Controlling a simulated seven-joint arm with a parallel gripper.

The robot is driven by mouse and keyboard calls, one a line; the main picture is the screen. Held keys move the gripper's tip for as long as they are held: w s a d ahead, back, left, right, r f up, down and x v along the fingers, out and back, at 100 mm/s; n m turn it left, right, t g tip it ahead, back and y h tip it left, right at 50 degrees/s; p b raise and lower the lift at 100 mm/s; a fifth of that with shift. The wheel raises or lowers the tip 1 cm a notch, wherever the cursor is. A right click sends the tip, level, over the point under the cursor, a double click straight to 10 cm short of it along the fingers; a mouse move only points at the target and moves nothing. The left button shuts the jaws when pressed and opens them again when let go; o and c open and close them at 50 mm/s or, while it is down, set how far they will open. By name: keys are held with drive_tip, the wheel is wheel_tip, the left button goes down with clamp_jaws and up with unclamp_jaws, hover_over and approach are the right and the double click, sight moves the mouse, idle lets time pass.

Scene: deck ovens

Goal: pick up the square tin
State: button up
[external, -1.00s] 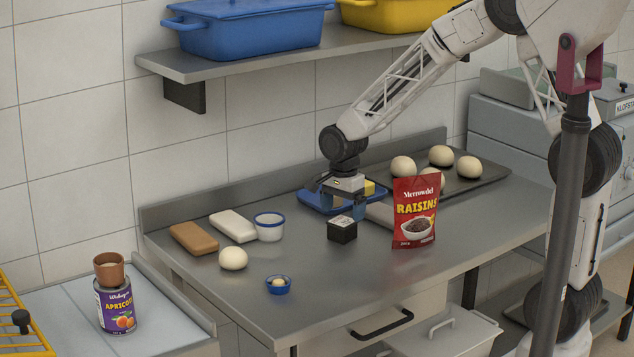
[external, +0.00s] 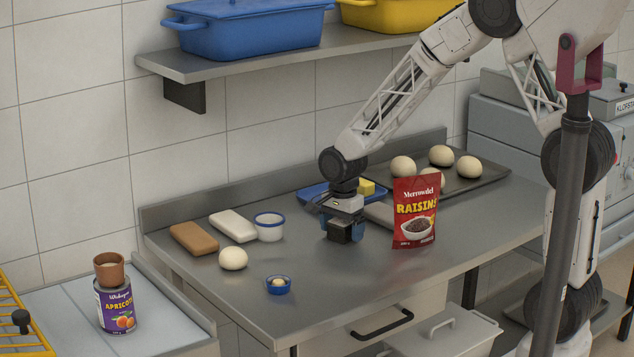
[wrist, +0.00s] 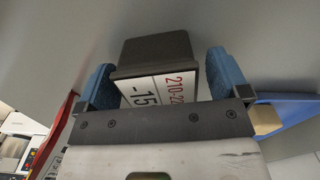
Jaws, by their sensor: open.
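The square tin (external: 342,234) is a small dark box on the steel worktop, left of the raisins pouch. In the wrist view the tin (wrist: 155,48) shows a dark side and a white label with numbers. My gripper (external: 344,226) is down over the tin, its jaws open. In the wrist view its blue fingers (wrist: 165,78) stand on either side of the tin, with a gap visible on the right; contact on the left is hard to tell. The gripper partly hides the tin in the external view.
The red raisins pouch (external: 415,212) stands close on the right. Behind are a blue tray (external: 313,194) with a yellow block (external: 366,187) and a dark baking tray (external: 490,180) of dough balls.

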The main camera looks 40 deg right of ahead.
sight(342, 221)
drive_tip(key=shift+f, duration=0.3)
drive_tip(key=shift+c, duration=0.2)
drive_tip(key=c, duration=1.1)
drive_tip(key=shift+r, duration=5)
